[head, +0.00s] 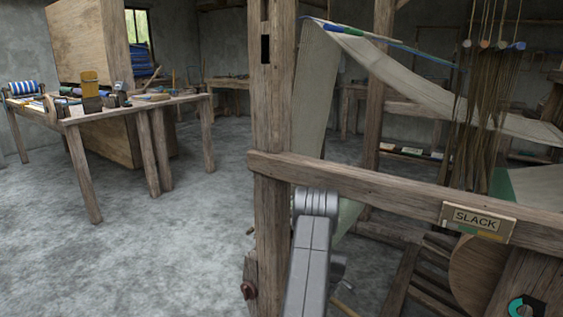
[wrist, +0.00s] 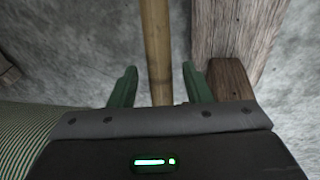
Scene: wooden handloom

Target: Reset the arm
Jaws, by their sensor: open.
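My gripper (wrist: 159,69) shows in the wrist view with its two green fingers apart. A round wooden rod (wrist: 157,30) runs down the picture between the fingers, with a gap on each side. I cannot tell how deep it lies between them. In the head view my grey arm reaches down beside the front post of the wooden handloom (head: 273,110); my gripper is hidden there.
A loom post (wrist: 225,35) and a wooden block (wrist: 230,85) are close right of the fingers. A striped roll (wrist: 40,145) is at lower left. The loom's front rail (head: 380,190) carries a SLACK sign (head: 478,221). Open floor (head: 180,240) lies left, before a workbench (head: 130,108).

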